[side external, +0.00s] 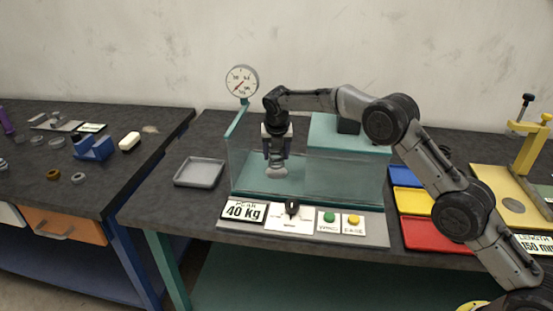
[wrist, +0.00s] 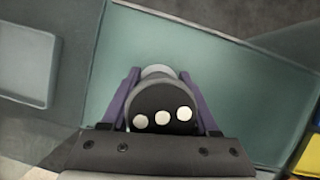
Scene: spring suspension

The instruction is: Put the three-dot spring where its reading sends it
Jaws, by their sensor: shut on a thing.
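My gripper (side external: 277,152) points down inside the clear-walled teal press (side external: 345,182) and is shut on the three-dot spring (side external: 276,168). In the wrist view, the spring's dark end cap (wrist: 160,98) with three pale dots sits between the purple fingers of my gripper (wrist: 158,76). The spring's lower part is near the teal floor; I cannot tell whether it touches. A round dial (side external: 242,81) stands on a post at the press's back left. Blue (side external: 404,176), yellow (side external: 411,201) and red (side external: 436,235) trays lie to the right.
A grey tray (side external: 200,172) lies left of the press. The front panel has a black lever (side external: 292,207), a green button (side external: 329,217) and a yellow button (side external: 353,220). A yellow length gauge (side external: 530,150) with a 150 mm card stands far right. Another bench with small parts is left.

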